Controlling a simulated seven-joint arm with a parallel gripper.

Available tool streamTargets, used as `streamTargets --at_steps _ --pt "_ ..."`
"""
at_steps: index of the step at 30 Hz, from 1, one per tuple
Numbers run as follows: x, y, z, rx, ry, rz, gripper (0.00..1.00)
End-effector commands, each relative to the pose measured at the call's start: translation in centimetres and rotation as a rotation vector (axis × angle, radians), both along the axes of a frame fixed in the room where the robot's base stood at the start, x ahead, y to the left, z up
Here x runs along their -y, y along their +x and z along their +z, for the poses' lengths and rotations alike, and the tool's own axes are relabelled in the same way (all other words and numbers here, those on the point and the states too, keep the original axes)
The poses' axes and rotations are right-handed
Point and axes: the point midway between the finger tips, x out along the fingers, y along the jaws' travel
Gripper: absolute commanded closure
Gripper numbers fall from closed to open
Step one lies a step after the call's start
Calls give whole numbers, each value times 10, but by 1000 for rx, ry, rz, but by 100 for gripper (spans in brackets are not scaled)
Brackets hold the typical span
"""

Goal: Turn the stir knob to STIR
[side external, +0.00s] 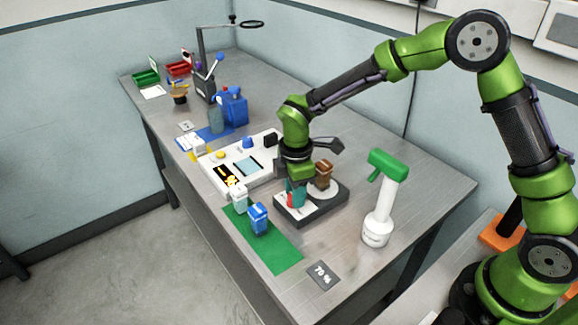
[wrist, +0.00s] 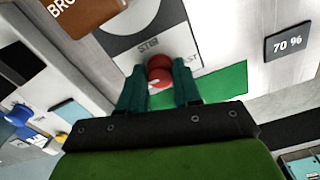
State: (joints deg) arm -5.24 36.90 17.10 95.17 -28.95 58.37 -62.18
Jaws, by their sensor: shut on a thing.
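The red stir knob (wrist: 159,68) sits on the front panel of the stirrer (side external: 312,212), with a small white mark showing on its lower part. A STIR label is printed above the knob in the wrist view, and a partly hidden label ending in "AST" is to its right. My gripper (wrist: 158,88) has one dark green finger on each side of the knob and is shut on it. In the side view my gripper (side external: 297,193) reaches down over the stirrer's front left part, largely covering the knob. I cannot tell exactly which label the white mark faces.
A brown bottle (side external: 323,172) stands on the stirrer's round plate, close beside my gripper. A white spray bottle with a green head (side external: 388,185) stands to the right. A green mat (side external: 278,252) with blue and white containers lies in front. A "70 %" plate (side external: 323,274) lies near the edge.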

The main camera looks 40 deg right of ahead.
Motion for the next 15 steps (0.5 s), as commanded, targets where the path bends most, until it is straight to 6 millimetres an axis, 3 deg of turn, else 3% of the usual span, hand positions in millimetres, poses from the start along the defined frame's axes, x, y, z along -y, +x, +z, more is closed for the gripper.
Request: streamTargets --at_steps 8,15 --pt "-1 -1 1 0 1 -119 98" --pt "-1 -1 1 1 0 -323 98"
